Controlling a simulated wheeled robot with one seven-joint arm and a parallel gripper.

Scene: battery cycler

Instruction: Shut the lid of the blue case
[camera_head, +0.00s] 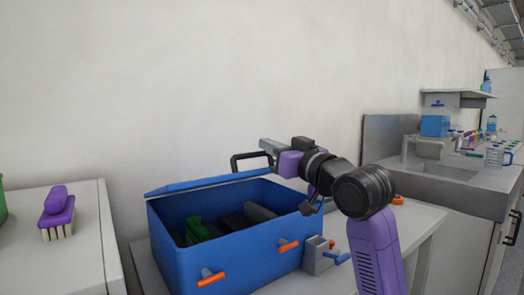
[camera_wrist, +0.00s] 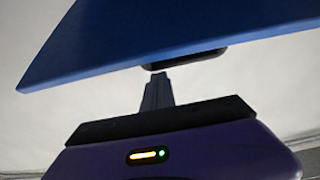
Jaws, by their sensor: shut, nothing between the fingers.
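The blue case (camera_head: 225,258) stands on a bench with its front towards me, and dark and green items show inside. Its lid (camera_head: 205,183) is open and seen almost edge-on along the back of the case. A black handle (camera_head: 236,160) sticks up behind the lid. My gripper (camera_head: 264,144) is shut and empty, above and behind the right part of the lid, close to the handle. In the wrist view the closed fingers (camera_wrist: 158,80) point at the lid (camera_wrist: 150,35), near the dark handle (camera_wrist: 190,59). I cannot tell whether they touch.
Two orange-tipped latches (camera_head: 288,246) are on the case front. A purple brush (camera_head: 57,212) lies on the left counter. A sink bench (camera_head: 440,172) is at the far right. The wall is close behind the case.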

